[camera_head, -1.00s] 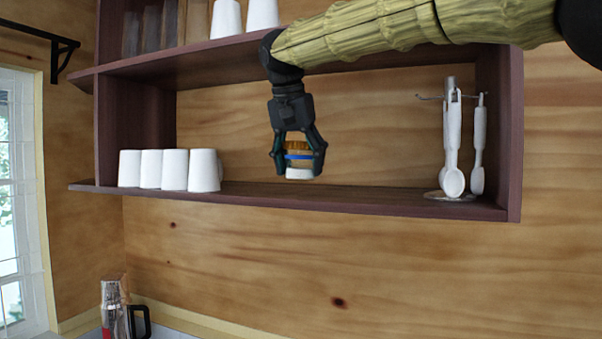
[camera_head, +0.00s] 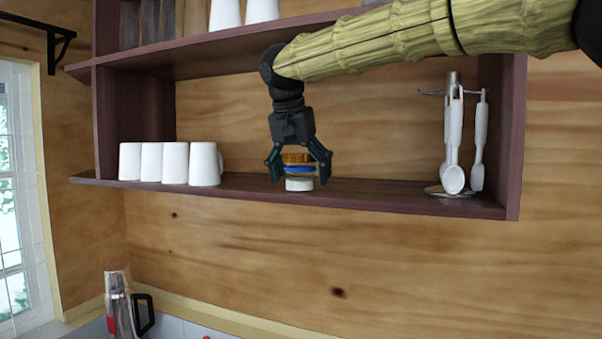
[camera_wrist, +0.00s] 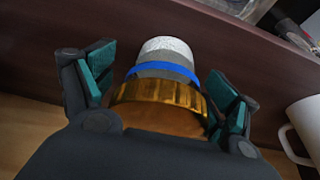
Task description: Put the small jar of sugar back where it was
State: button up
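The small jar of sugar (camera_head: 299,184) stands upright on the lower shelf board (camera_head: 380,196). It has a gold-brown lid, a blue band and a white lower part. It also shows in the wrist view (camera_wrist: 168,50), lid nearest the camera. My gripper (camera_head: 299,168) points down over the jar from above. Its fingers are spread on both sides of the lid, with gaps between pads and jar. In the wrist view my gripper (camera_wrist: 160,92) also looks open around the jar.
Several white mugs (camera_head: 204,164) stand to the left on the same shelf. A rack with white hanging utensils (camera_head: 453,150) stands at the right end. The upper shelf board (camera_head: 220,47) lies above my gripper. The shelf is bare on both sides of the jar.

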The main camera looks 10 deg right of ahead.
jog(key=shift+r, duration=0.1)
jog(key=b+v, duration=0.3)
jog(key=v, duration=0.9)
jog(key=shift+b, duration=0.35)
jog(key=shift+s, duration=0.1)
